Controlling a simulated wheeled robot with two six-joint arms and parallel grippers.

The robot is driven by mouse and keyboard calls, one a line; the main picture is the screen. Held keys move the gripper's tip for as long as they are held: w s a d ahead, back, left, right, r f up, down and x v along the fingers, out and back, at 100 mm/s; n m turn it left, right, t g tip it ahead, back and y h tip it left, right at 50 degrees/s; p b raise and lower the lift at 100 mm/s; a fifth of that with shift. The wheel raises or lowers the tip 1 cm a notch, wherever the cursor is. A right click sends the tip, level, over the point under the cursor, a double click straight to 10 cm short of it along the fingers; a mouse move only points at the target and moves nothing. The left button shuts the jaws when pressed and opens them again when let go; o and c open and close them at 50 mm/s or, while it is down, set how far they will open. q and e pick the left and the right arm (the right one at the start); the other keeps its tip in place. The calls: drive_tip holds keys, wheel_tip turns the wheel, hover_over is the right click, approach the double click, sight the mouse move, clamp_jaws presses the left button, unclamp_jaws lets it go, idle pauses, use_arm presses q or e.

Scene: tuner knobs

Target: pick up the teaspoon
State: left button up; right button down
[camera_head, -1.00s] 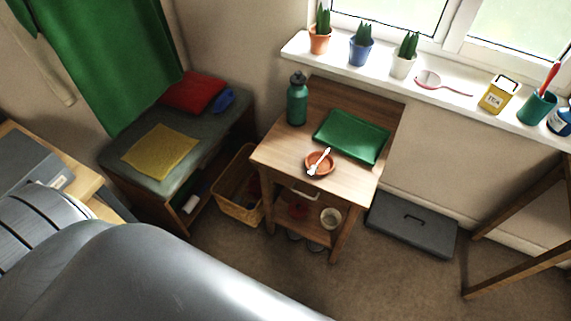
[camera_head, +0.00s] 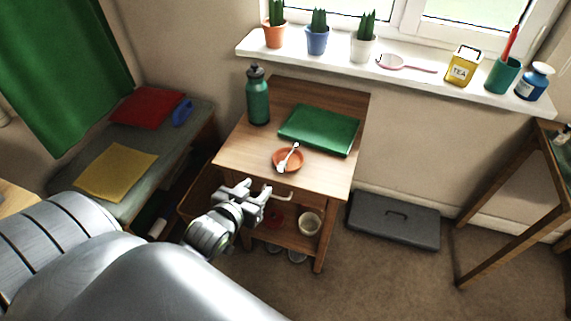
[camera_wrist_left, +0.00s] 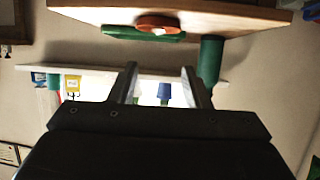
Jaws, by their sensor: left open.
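The teaspoon (camera_head: 288,158) is pale and lies in a small terracotta dish (camera_head: 277,163) on the wooden side table (camera_head: 235,157), its handle pointing up and to the right. In the left wrist view, which looks upside down, the dish (camera_wrist_left: 157,21) shows near the top edge, with a pale tip at its rim that may be the spoon. My left gripper (camera_head: 256,189) is open and empty, at the table's front edge, short of the dish and to its lower left. Its two fingers (camera_wrist_left: 163,84) stand apart in the wrist view. My right gripper is not in view.
A green bottle (camera_head: 258,98) stands at the table's back left, and a green flat case (camera_head: 319,129) lies behind the dish. A drawer handle (camera_head: 283,194) juts from the table's front. A bowl (camera_head: 309,223) stands on the lower shelf. Table top left of the dish is clear.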

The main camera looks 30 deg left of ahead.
use_arm(q)
approach(282, 167)
drive_tip(key=w, duration=0.4)
drive_tip(key=shift+x, duration=2.8)
drive_tip(key=shift+a, duration=0.15)
clamp_jaws()
